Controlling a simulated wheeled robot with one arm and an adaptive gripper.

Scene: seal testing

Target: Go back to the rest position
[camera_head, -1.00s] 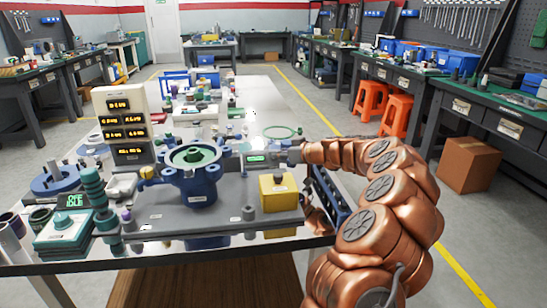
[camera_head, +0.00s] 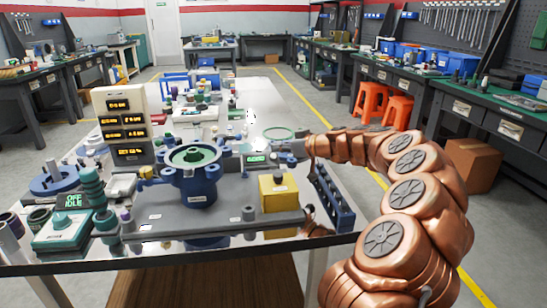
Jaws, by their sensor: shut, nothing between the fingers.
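My copper-coloured arm comes in from the lower right and bends over the right edge of the metal test table (camera_head: 262,96). Its end reaches left to the small grey gripper (camera_head: 287,148), low over the table's right side. The gripper looks shut and empty; its fingertips are small and hard to make out. It is just right of a grey unit with a green display (camera_head: 256,158) and above and behind the yellow box (camera_head: 279,192). The blue flanged housing (camera_head: 197,178) with a green ring on top stands farther left, apart from the gripper.
A blue rack (camera_head: 331,198) stands at the table's right edge, below my forearm. A green ring (camera_head: 278,133) lies behind the gripper. A teal control box (camera_head: 65,232) reads OFF IDLE. A stack of displays (camera_head: 125,125) stands back left. Orange stools (camera_head: 397,110) and a cardboard box (camera_head: 473,165) are on the floor.

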